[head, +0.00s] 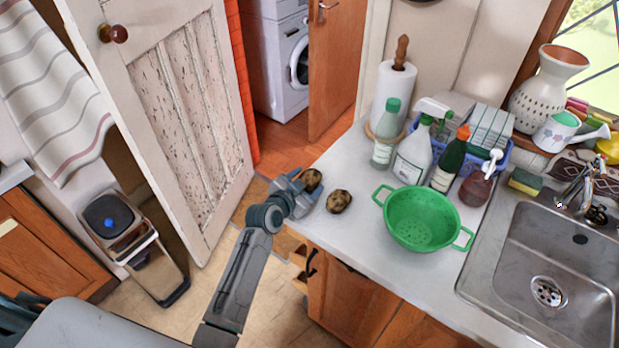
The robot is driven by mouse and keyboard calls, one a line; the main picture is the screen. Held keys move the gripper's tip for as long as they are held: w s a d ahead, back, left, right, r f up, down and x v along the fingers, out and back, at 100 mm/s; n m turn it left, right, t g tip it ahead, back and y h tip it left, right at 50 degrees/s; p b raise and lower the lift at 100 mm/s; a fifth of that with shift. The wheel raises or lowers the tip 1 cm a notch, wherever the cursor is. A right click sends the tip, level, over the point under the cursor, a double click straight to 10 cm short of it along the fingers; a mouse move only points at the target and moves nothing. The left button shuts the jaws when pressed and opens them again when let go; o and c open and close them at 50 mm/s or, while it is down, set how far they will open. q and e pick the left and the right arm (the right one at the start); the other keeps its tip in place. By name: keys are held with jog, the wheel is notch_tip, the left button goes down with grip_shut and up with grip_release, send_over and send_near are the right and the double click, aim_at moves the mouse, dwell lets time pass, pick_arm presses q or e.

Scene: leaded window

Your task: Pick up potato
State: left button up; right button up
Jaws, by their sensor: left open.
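Two brown potatoes are near the left end of the white counter. One potato (312,179) is at my left gripper (303,185), close to the fingers. The other potato (339,202) lies on the counter just right of the gripper, apart from it. My left gripper is open at the counter's left edge, its arm reaching up from below. Whether the fingers touch the first potato cannot be told. My right gripper is not in view.
A green colander (421,219) stands right of the potatoes. Behind it are several bottles (413,155), a blue basket (484,158) and a paper towel roll (392,95). A metal sink (550,262) is at the right. The counter front near the potatoes is clear.

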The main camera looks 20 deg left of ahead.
pick_arm(q)
jog(key=c, duration=0.7)
jog(key=shift+c, duration=0.3)
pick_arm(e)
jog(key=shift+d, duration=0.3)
pick_arm(q)
jog(key=shift+r, duration=0.1)
